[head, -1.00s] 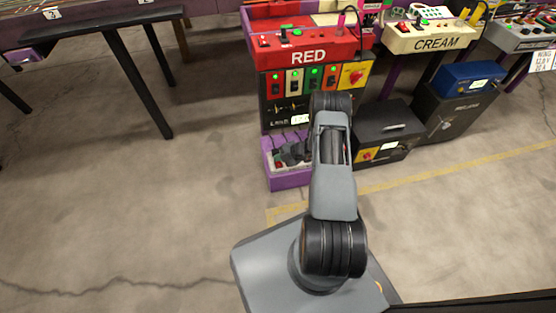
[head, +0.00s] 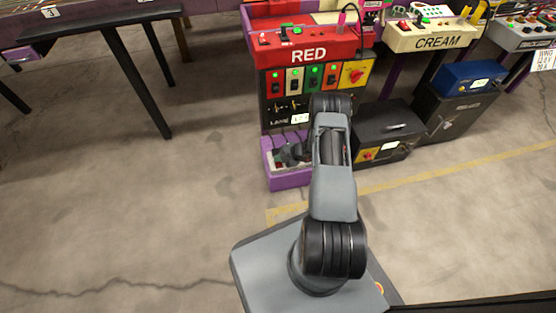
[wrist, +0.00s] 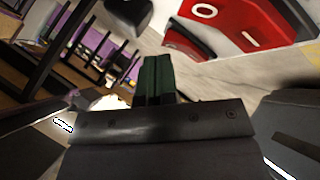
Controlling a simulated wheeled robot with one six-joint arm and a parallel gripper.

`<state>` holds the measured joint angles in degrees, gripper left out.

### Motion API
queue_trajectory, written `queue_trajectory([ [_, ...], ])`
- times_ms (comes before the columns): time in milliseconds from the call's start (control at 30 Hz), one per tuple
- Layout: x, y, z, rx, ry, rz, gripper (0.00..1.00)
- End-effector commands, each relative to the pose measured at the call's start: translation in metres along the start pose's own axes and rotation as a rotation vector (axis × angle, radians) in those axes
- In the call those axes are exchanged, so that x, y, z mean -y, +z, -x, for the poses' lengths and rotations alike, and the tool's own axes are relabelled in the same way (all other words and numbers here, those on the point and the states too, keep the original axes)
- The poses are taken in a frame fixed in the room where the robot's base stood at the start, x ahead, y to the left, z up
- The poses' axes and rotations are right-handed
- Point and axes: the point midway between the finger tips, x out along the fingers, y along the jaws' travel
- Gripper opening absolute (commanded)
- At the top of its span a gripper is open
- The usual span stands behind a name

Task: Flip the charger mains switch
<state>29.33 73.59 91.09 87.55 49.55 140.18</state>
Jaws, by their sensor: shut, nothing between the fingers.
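A red rocker switch (wrist: 245,25) with white O and I marks fills the upper right of the wrist view, set in a pale panel. A darker red edge of it faces my fingers. My gripper (wrist: 157,78) is shut and empty, its fingertips close below and left of the rocker; I cannot tell whether they touch it. In the head view my gripper (head: 288,154) is low over the purple box (head: 290,180) on the floor, below the red unit. My arm and gripper hide much of that box's inside, and the switch is not clear there.
The red control unit (head: 308,55) stands behind, with lit rocker switches on its front panel (head: 290,110). A black case (head: 385,130) stands right of the purple box. A black-legged table (head: 140,80) is at left. Open floor (head: 130,200) lies left and in front.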

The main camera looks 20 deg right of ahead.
Motion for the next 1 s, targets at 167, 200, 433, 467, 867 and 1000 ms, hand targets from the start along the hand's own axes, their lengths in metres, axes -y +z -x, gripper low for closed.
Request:
queue_trajectory([
  [167, 0.0016, 0.0014, -0.0021, 0.0, 0.0, 0.0, 0.0],
  [200, 0.0019, 0.0016, -0.0024, 0.0, 0.0, 0.0, 0.0],
  [433, 0.0028, 0.0025, -0.0037, 0.0, 0.0, 0.0, 0.0],
  [467, 0.0027, 0.0024, -0.0036, 0.0, 0.0, 0.0, 0.0],
  [867, -0.0005, 0.0, 0.0002, 0.0, 0.0, 0.0, 0.0],
  [1000, -0.0043, -0.0034, 0.005, 0.0, 0.0, 0.001, 0.0],
])
